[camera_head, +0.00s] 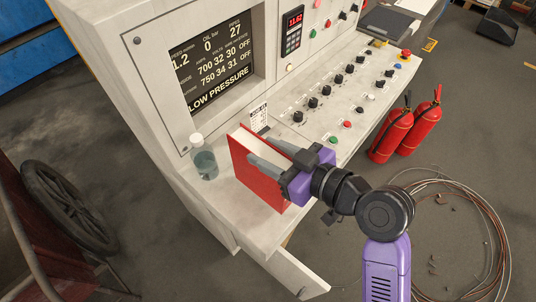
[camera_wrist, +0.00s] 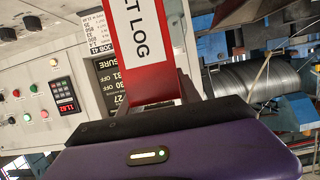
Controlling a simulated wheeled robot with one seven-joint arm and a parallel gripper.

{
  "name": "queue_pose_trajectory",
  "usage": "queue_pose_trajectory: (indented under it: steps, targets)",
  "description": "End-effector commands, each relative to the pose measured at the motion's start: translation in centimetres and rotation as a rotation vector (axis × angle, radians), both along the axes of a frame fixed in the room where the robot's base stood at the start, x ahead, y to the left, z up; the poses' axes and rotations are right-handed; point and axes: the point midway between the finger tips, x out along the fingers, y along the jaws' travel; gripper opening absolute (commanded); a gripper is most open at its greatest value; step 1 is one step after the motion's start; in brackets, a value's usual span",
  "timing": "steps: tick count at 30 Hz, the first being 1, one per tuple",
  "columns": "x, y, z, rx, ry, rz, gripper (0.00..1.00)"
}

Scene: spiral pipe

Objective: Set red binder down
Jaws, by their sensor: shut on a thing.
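The red binder (camera_head: 254,180) stands upright at the left end of the control desk's ledge, white page edges on top. Its red and white spine with the letters "LT LOG" shows in the wrist view (camera_wrist: 145,80).
A clear bottle (camera_head: 204,160) stands just left of the binder. Knobs and buttons (camera_head: 313,103) fill the desk to the right. Two fire extinguishers (camera_head: 417,127) and coiled wire (camera_head: 478,215) are on the floor.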

Motion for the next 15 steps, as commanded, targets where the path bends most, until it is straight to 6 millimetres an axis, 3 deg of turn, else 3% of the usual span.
queue_pose_trajectory:
  steps: [5,15]
  targets:
    - [0.0,0.0,-1.5,0.002,-0.003,-0.001,0.00]
    - [0.0,0.0,-1.8,0.002,-0.004,0.000,0.00]
